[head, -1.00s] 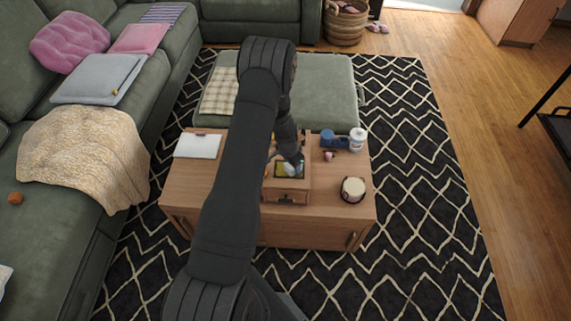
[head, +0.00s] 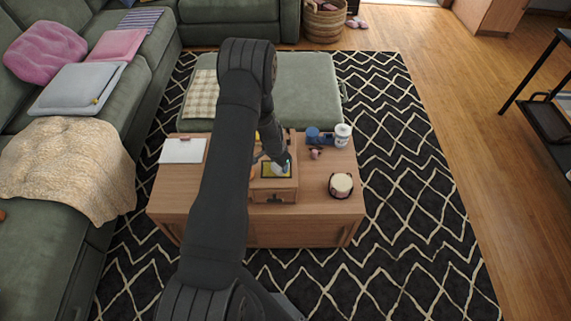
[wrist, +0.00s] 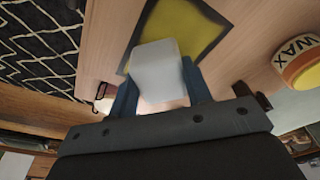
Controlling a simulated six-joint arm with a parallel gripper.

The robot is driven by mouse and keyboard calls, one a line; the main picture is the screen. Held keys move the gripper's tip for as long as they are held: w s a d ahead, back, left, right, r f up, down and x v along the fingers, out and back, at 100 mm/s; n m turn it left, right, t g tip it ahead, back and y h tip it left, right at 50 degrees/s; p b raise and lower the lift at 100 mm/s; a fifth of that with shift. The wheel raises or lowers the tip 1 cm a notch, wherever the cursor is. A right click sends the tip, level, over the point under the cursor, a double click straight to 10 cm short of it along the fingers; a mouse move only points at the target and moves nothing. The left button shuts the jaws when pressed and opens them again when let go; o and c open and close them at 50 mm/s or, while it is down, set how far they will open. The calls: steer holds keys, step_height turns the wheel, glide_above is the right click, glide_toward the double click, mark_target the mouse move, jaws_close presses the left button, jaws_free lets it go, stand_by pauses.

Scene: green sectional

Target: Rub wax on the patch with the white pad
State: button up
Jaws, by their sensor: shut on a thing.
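My gripper (wrist: 160,98) is shut on a white pad (wrist: 158,68), held between its two blue-grey fingers in the wrist view. A yellow patch with a dark border (wrist: 185,28) lies on the wooden surface just beyond the pad, and the pad overlaps its near edge in the picture. I cannot tell whether the pad touches it. A round tin labelled WAX (wrist: 298,62) is to the right in the wrist view. In the head view the patch (head: 268,171) shows small on a wooden box (head: 272,192), partly behind my arm.
The box stands on a wooden coffee table (head: 318,208). A white clipboard (head: 183,150) lies at its left. A round cream-topped drum-like object (head: 341,186), a blue object (head: 312,136) and a white jar (head: 342,135) are at the right.

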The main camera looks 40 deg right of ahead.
steer(key=shift+w+a, duration=2.2)
steer(key=shift+a, duration=0.05)
steer(key=shift+w+a, duration=0.1)
steer(key=shift+w, duration=0.15)
steer(key=shift+s+d, duration=0.15)
steer(key=shift+d, duration=0.25)
steer(key=shift+s+d, duration=3.4)
steer(key=shift+d, duration=0.05)
steer(key=shift+w+a, duration=3.45)
steer(key=shift+a, duration=0.15)
steer(key=shift+w+a+r, duration=0.15)
steer(key=shift+w, duration=0.05)
step_height(320, 180, up, 8)
